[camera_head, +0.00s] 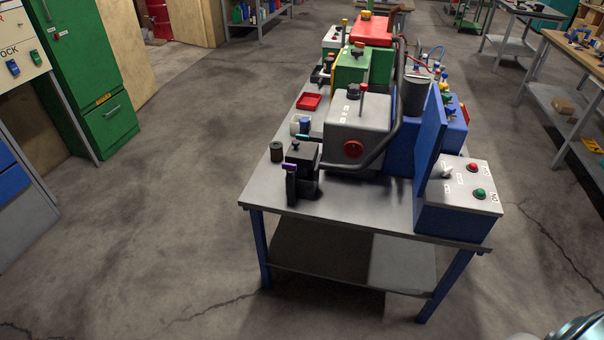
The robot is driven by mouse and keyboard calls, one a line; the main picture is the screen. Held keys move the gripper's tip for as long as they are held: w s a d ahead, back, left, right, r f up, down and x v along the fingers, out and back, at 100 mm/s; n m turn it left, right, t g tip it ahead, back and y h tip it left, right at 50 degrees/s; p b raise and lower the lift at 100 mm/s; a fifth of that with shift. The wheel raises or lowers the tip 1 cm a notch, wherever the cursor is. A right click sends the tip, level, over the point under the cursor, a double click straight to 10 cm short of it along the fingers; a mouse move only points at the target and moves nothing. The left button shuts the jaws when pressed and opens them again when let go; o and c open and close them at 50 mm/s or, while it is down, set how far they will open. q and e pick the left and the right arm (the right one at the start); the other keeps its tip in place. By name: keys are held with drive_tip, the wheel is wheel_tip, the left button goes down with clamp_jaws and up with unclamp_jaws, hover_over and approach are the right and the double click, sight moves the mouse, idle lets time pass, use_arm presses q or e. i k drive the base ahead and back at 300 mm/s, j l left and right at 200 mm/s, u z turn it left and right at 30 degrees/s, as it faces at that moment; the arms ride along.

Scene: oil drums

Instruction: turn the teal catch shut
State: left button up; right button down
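A small teal piece (303,137), which may be the catch, shows just behind the black box (301,158) at the near left of the bench. It is too small to tell how it is turned, and the box hides part of it. A purple piece (290,167) sits on top of a dark upright part at the front of that box. Neither gripper shows. A rounded, shiny part at the bottom right corner seems to be mine, but no fingers show there.
The steel bench (340,197) carries a grey machine (350,118) with a red knob, a blue box (465,205) with red and green buttons, and a red tray (309,101). A dark cylinder (277,151) stands near the left edge. The floor left of the bench is clear.

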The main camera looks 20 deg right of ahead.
sight(301, 137)
drive_tip(key=z, duration=0.7)
